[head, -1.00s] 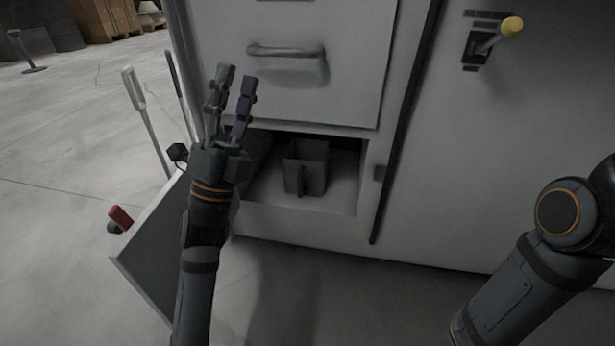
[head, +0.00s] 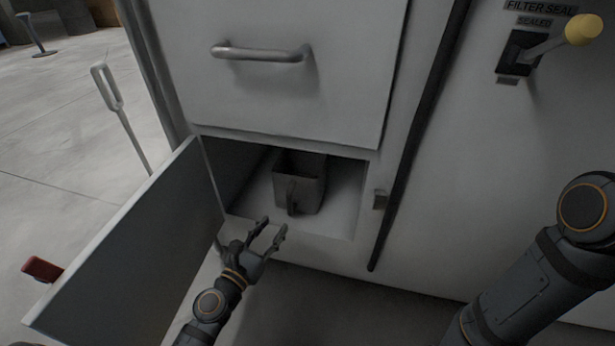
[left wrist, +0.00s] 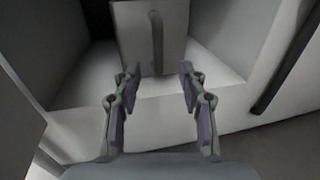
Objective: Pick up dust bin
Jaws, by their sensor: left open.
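The dust bin (head: 303,182) is a grey open-topped box with an upright handle on its front. It stands upright inside the low open compartment of the cabinet. My left gripper (head: 272,229) is open and empty, in front of and below the compartment's opening, apart from the bin. In the left wrist view the bin (left wrist: 172,42) and its handle show ahead, beyond and between the open fingers (left wrist: 158,80). My right arm shows at the right, but its gripper is out of view.
The compartment's door (head: 150,245) stands swung open at the left of my left gripper. Above is a panel with a bar handle (head: 262,53). A yellow-knobbed lever (head: 560,40) is at upper right. A red handle (head: 42,268) is beyond the door.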

